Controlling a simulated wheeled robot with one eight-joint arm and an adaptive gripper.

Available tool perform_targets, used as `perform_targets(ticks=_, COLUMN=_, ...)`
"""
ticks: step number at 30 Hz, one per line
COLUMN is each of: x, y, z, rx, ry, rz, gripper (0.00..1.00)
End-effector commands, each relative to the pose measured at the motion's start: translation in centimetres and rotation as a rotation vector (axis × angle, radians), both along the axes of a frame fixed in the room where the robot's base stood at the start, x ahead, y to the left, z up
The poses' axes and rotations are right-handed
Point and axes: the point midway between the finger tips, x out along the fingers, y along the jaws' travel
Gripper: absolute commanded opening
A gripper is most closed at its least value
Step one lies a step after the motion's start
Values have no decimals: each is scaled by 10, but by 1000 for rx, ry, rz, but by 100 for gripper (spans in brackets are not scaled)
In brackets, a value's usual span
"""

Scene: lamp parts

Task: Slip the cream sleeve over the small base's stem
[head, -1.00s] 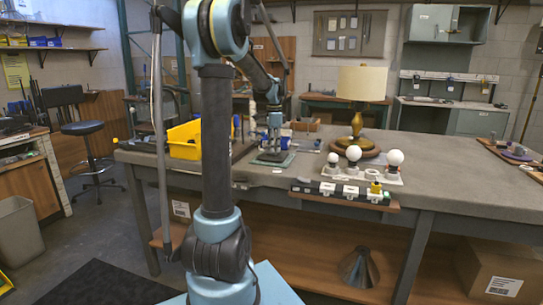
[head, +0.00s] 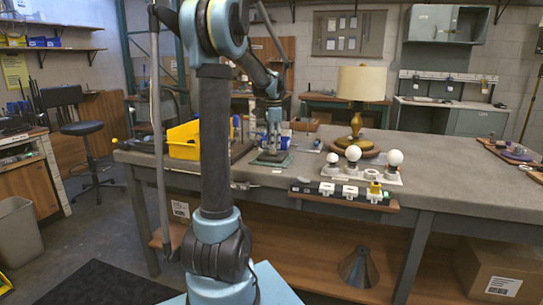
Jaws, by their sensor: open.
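My gripper (head: 271,147) points down over the green-grey mat (head: 283,160) on the workbench, left of the lamp. It is small in the head view, and the gap between its fingers is hard to make out. The small base and its stem cannot be told apart from the gripper and mat at this size. I cannot clearly make out the cream sleeve; it may be hidden at the fingers.
A brass lamp (head: 356,125) with a cream shade (head: 362,83) stands right of my gripper. White bulbs (head: 394,157) stand in a white holder in front of it. A yellow bin (head: 184,139) is at the left. The bench's right-centre top (head: 440,160) is clear.

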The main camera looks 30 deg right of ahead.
Motion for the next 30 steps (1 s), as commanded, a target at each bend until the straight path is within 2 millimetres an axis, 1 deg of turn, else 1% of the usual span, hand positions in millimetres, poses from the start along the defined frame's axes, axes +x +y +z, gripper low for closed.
perform_targets(ticks=1, x=0, y=0, z=10, rx=0, ry=0, rz=0, gripper=43)
perform_targets(ticks=9, x=1, y=0, z=59, rx=0, ry=0, rz=0, gripper=43)
perform_targets(ticks=15, x=1, y=0, z=86, rx=-1, ry=1, rz=0, gripper=43)
perform_targets(ticks=21, x=1, y=0, z=97, rx=-1, ry=1, rz=0, gripper=43)
perform_targets(ticks=26, x=1, y=0, z=98, rx=-1, ry=1, rz=0, gripper=43)
perform_targets(ticks=28, x=1, y=4, z=98, rx=-1, ry=0, rz=10, gripper=43)
perform_targets(ticks=30, x=1, y=14, z=97, rx=-2, ry=-2, rz=38, gripper=43)
